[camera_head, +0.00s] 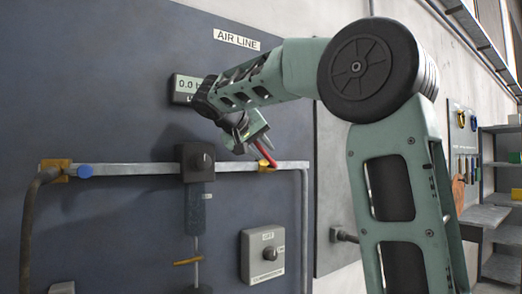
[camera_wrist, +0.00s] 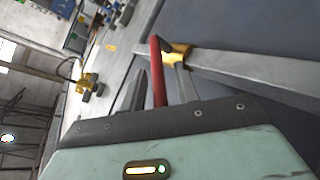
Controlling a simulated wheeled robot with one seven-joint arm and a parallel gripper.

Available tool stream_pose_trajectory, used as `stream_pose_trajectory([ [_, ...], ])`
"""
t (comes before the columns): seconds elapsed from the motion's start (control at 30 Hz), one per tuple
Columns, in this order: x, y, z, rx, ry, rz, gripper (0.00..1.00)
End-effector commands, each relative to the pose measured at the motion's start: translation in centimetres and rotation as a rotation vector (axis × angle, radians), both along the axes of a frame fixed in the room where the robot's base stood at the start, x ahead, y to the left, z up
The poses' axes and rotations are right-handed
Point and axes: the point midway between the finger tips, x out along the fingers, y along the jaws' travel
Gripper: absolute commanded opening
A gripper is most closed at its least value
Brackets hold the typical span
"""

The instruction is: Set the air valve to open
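The air valve is a brass body (camera_head: 266,167) on the right part of a grey horizontal pipe, with a red lever (camera_head: 265,153) slanting from it up and left toward my gripper. In the wrist view the red lever (camera_wrist: 157,72) stands between the two fingers of my gripper (camera_wrist: 160,88), and the brass body (camera_wrist: 178,54) lies just beyond the fingertips. The fingers are apart, one on each side of the lever, with a gap showing on the left side. The lever's near end is hidden behind my gripper's body. In the head view my gripper (camera_head: 253,143) is close above the valve.
A gauge display (camera_head: 186,88) reading 0.0 is partly covered by my arm. A grey switch box (camera_head: 262,256) is below. Shelves (camera_head: 499,215) stand far right.

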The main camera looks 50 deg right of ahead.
Motion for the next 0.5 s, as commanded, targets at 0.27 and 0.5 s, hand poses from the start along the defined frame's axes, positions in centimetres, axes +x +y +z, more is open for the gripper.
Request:
stream_pose_trajectory([
  [0.27, 0.0, 0.0, 0.0, 0.001, 0.000, -0.001, 0.34],
  [0.5, -0.2, 2.0, 1.0, 0.001, -0.002, 0.003, 0.34],
])
